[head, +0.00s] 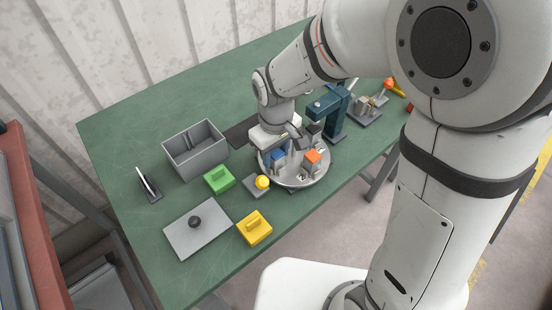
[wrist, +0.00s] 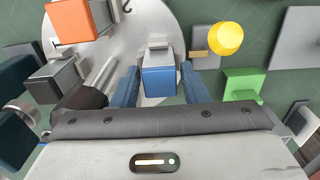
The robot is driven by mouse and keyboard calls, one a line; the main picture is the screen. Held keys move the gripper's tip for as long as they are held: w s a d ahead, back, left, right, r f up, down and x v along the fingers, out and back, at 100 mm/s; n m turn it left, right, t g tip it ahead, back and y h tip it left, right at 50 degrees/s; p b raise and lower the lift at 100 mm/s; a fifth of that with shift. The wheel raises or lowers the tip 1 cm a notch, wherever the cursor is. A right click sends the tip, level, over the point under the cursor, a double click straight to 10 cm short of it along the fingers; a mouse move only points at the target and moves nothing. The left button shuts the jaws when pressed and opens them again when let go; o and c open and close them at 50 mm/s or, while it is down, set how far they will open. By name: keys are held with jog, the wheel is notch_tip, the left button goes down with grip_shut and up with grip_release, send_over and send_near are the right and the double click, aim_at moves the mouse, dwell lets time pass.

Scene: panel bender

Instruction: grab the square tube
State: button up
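No part is plainly recognisable as the square tube. A block with a blue front and grey top (wrist: 158,78) stands on the round grey plate (wrist: 140,22); it also shows in the head view (head: 278,157). My gripper (wrist: 158,88) is above the plate. Its two blue fingers lie on either side of the blue-fronted block, with narrow gaps seeming to show. A slanted light grey bar (wrist: 101,78) lies left of the fingers, partly hidden by a dark part. I cannot tell whether it is the tube.
An orange-topped block (head: 312,156) and a dark block (wrist: 54,80) share the plate. A yellow knob (head: 262,182), green block (head: 219,180), yellow block (head: 254,228), grey bin (head: 195,150) and knobbed lid (head: 198,232) stand left. A dark blue press (head: 334,110) rises behind the plate.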

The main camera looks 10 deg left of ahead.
jog(key=c, duration=0.8)
jog(key=shift+r, duration=0.1)
